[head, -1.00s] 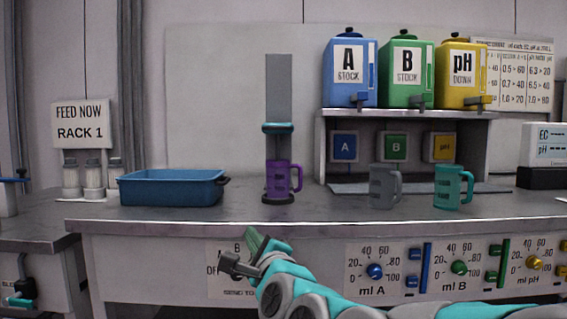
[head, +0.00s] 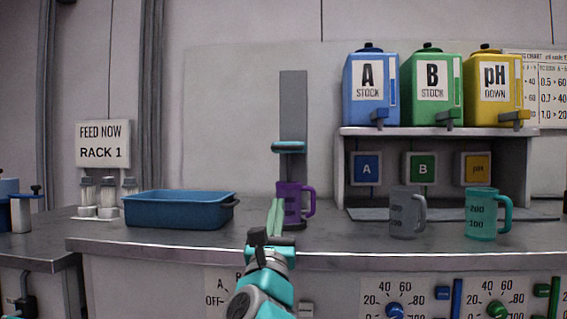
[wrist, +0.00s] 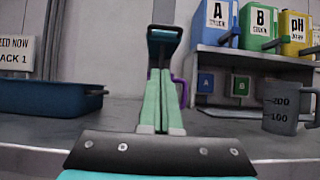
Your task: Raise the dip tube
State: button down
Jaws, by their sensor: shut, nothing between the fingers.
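A tall grey upright (head: 293,110) stands on the counter with a teal crossbar handle (head: 288,147) partway up, which I take to be the dip tube's. A purple jug (head: 293,203) stands at its foot. In the wrist view the handle (wrist: 164,35) is straight ahead, just beyond and above the fingertips. My gripper (head: 274,202) is shut and empty, with its green fingers pointing up in front of the jug, below the handle. It also shows in the wrist view (wrist: 160,75), partly covering the jug. The tube itself cannot be made out clearly.
A blue tray (head: 178,212) is to the left on the counter. A grey jug (head: 403,215) and a teal jug (head: 481,214) stand to the right, before a shelf (head: 440,132) with blue, green and yellow stock containers. The counter's front edge is below my gripper.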

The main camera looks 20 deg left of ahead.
jog(key=shift+w, duration=0.15)
jog(key=s+r+p+x, duration=0.1)
jog(key=r+x, duration=0.1)
jog(key=x, duration=1)
jog(key=shift+r, duration=0.35)
jog(key=shift+d, duration=0.1)
notch_tip(320, 180, up, 17)
jog(key=p, duration=0.5)
jog(key=shift+r, duration=0.2)
jog(key=shift+s, duration=0.1)
